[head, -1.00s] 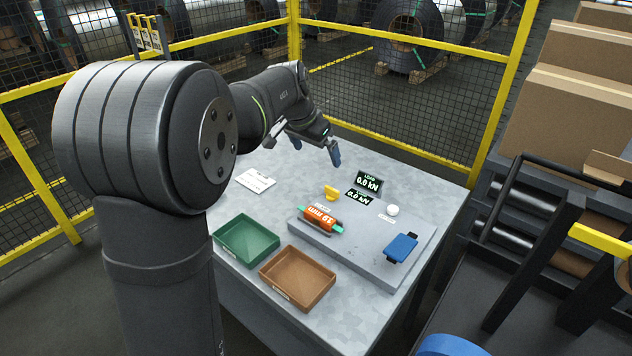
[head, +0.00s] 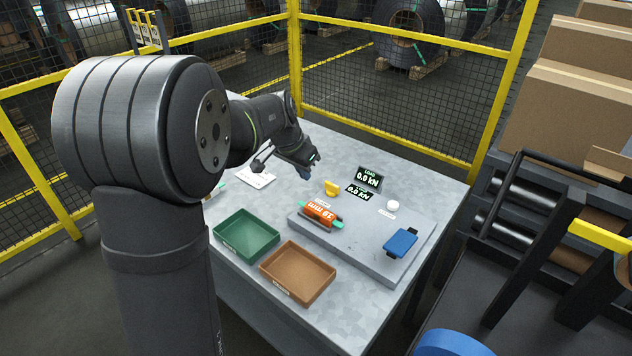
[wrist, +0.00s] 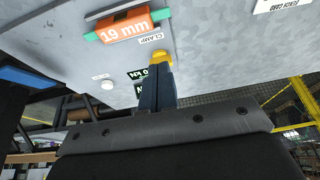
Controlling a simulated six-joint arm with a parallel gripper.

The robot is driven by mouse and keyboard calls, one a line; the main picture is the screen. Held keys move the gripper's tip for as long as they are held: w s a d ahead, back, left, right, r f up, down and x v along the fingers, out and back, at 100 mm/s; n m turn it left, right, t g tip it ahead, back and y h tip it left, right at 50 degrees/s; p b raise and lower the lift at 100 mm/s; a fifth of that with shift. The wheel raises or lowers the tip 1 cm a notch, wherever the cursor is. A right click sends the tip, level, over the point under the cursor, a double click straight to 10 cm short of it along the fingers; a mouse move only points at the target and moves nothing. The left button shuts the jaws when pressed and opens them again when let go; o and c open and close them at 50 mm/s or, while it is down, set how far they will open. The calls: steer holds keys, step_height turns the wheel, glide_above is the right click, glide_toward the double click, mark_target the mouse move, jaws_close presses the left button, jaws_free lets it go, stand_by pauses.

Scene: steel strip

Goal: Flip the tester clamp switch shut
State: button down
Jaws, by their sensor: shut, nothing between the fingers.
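The yellow clamp switch (head: 331,188) stands at the back left of the grey tester plate (head: 375,262), behind the orange 19 mm piece (head: 321,213). My gripper (head: 305,173) is over the table, just behind and left of the switch. Its blue fingers are together and hold nothing. In the wrist view, the finger tips (wrist: 158,70) cover part of the yellow switch (wrist: 161,56), near the CLAMP label (wrist: 152,38). I cannot tell whether they touch it. The 19 mm piece (wrist: 125,28) also shows there.
A load display (head: 368,179) reads 0.0 kN behind the plate. A white button (head: 393,206) and a blue block (head: 401,242) are on the plate's right side. Green (head: 222,237) and brown (head: 268,272) trays stand in front. A white card (head: 256,178) lies at the left.

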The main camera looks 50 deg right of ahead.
mark_target(332, 188)
steer(key=x, duration=1)
steer(key=shift+f, duration=0.2)
steer(key=d, duration=0.2)
steer(key=shift+d+r, duration=0.2)
steer(key=shift+d, duration=0.8)
